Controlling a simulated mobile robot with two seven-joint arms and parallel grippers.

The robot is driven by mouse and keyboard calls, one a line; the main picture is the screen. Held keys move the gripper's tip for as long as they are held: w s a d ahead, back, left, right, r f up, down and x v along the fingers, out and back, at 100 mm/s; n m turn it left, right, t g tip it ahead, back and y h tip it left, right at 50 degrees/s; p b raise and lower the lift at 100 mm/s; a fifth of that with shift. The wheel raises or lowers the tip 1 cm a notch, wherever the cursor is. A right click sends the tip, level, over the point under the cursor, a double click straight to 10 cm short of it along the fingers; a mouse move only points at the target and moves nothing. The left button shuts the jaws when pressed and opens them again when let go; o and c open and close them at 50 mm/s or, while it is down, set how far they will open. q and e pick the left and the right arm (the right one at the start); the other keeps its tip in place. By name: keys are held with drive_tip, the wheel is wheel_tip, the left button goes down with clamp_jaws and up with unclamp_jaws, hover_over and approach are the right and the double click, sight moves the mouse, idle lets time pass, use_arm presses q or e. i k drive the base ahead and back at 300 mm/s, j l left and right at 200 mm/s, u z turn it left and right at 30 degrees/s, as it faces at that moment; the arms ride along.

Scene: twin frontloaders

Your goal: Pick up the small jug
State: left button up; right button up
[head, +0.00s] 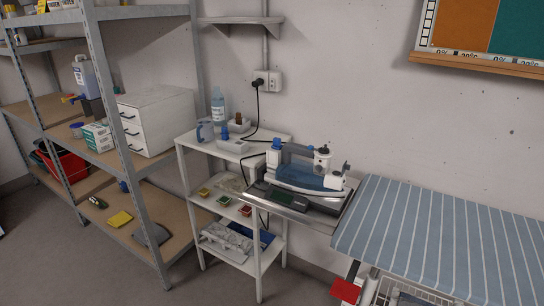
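A small blue-grey jug (206,131) stands upright at the left end of the top shelf of a narrow white shelf stand (255,153). It is small in the picture, so its handle and spout are hard to make out. A clear blue bottle (218,107) stands just behind it to the right. A low white tray or dish with a blue item (230,144) sits in front to its right. Neither of my grippers shows in the head view.
A steam iron (310,172) on its station stands right of the stand, beside a striped ironing board (440,235). A metal rack (160,225) with a white drawer unit (158,120) stands left. A black cable hangs behind the stand. Floor shows in front.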

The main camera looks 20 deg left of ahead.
sight(205, 128)
drive_tip(key=i+j, duration=0.15)
drive_tip(key=j, duration=0.15)
drive_tip(key=i+j+z, duration=0.1)
drive_tip(key=j, duration=0.2)
drive_tip(key=i+j, duration=0.2)
drive_tip(key=i+j+z, duration=0.1)
drive_tip(key=j, duration=0.3)
drive_tip(key=i, duration=0.05)
